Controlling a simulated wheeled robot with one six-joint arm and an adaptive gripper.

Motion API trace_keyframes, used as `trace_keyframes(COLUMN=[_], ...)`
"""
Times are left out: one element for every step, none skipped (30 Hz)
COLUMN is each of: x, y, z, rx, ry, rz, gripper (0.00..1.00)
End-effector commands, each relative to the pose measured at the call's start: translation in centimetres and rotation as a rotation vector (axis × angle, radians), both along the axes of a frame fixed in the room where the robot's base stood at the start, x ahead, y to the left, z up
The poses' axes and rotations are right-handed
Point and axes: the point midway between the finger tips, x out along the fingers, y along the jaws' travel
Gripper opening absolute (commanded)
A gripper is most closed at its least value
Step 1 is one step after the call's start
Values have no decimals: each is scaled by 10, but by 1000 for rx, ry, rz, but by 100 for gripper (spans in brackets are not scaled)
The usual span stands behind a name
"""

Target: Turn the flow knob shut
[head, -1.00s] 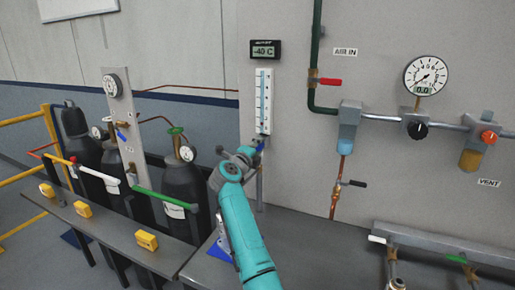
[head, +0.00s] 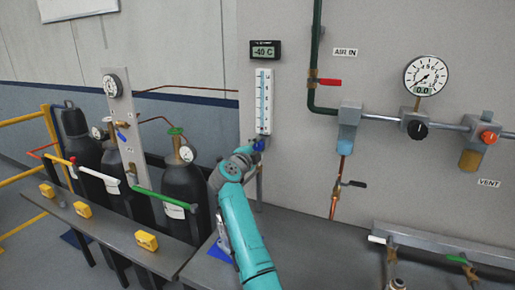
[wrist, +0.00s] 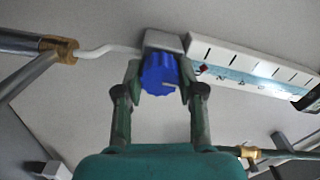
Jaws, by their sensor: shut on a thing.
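The flow knob (wrist: 159,75) is blue and ridged, with a pale mark on its face. It sits on a grey block (wrist: 163,41) at the end of the flow meter (wrist: 235,70), a white scale with black marks and a blue strip. My gripper (wrist: 158,80) has one finger on each side of the knob and is shut on it. In the head view the knob (head: 259,144) shows small and blue below the upright flow meter (head: 263,100), with my gripper (head: 252,147) at it. The knob's turn angle is hard to read.
To the right are a red-handled valve (head: 330,82), a round gauge (head: 426,75) and a black knob (head: 417,129). Black gas cylinders (head: 183,185) stand left of my arm. The grey bench (head: 325,245) is largely clear.

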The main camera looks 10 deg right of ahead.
Motion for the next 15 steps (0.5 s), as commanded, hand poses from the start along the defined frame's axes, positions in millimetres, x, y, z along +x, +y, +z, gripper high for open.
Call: trace_keyframes(x=[0, 0, 0, 0, 0, 0, 0, 0, 0, 0, 0, 0, 0, 0, 0], y=[1, 1, 1, 1, 1, 1, 1, 1, 1, 1, 1, 1, 0, 0, 0], z=[-2, -2, -2, -2, -2, -2, -2, -2, -2, -2, -1, -1, -1, -1, -1], rx=[0, 0, 0, 0, 0, 0, 0, 0, 0, 0, 0, 0, 0, 1, 1], ry=[3, 3, 3, 3, 3, 3, 3, 3, 3, 2, 2, 2, 2, 1, 1], rz=[0, 0, 0, 0, 0, 0, 0, 0, 0, 1, 1, 1, 1, 1, 1], gripper=[3, 3, 3, 3, 3, 3, 3, 46, 56, 63, 63, 63, 63, 63, 63])
